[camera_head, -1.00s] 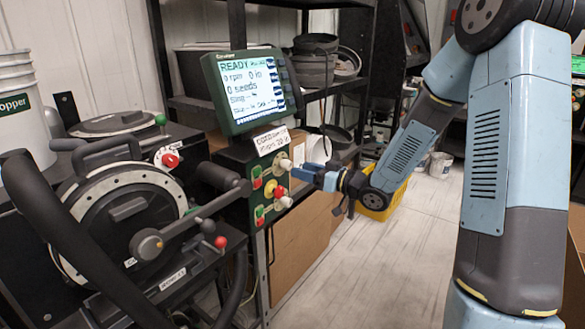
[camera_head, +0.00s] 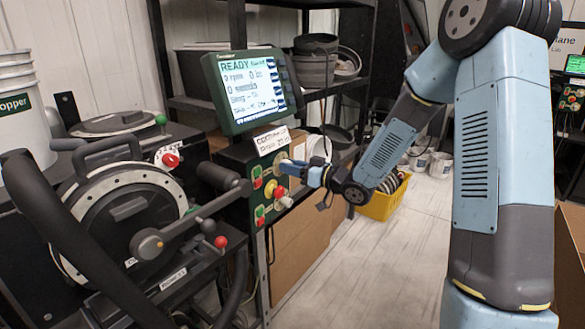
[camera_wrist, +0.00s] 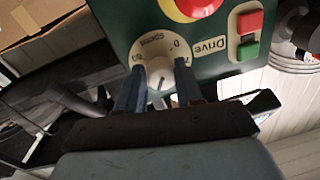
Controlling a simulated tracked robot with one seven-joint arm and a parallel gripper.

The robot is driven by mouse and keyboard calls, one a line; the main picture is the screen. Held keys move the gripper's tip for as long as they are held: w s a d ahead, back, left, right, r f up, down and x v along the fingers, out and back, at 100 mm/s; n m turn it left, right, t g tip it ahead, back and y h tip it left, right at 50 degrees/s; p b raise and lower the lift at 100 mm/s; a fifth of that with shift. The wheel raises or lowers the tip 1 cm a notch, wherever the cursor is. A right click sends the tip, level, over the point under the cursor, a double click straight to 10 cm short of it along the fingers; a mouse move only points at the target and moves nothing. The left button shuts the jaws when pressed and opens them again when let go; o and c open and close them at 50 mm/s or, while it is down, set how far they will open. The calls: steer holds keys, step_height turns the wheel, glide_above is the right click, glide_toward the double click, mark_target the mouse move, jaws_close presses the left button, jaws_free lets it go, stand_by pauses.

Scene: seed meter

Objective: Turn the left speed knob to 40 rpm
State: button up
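The white speed knob (camera_wrist: 159,72) sits on a round scale dial next to the "Drive" label on the green control panel (camera_wrist: 140,20). My gripper (camera_head: 284,167) is at the upper knob of the panel and hides most of it in the head view. In the wrist view the blue fingers of my gripper (camera_wrist: 159,88) stand apart, one on each side of the knob. Whether they touch it is unclear. The display (camera_head: 248,88) above reads READY and 0 rpm. A second white knob (camera_head: 286,202) is lower on the panel.
A red stop button on a yellow base (camera_wrist: 195,8) and red and green drive buttons (camera_wrist: 249,35) are close to the knob. The seed meter disc (camera_head: 125,210) with its crank stands left of the panel. A yellow bin (camera_head: 385,203) is on the floor behind my arm.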

steer(key=c, duration=0.6)
steer(key=shift+o, duration=0.2)
steer(key=shift+n, duration=1)
steer(key=o, duration=1)
steer(key=shift+o, duration=0.2)
steer(key=v, duration=1.3)
steer(key=shift+s+d, duration=0.2)
steer(key=shift+d, duration=0.15)
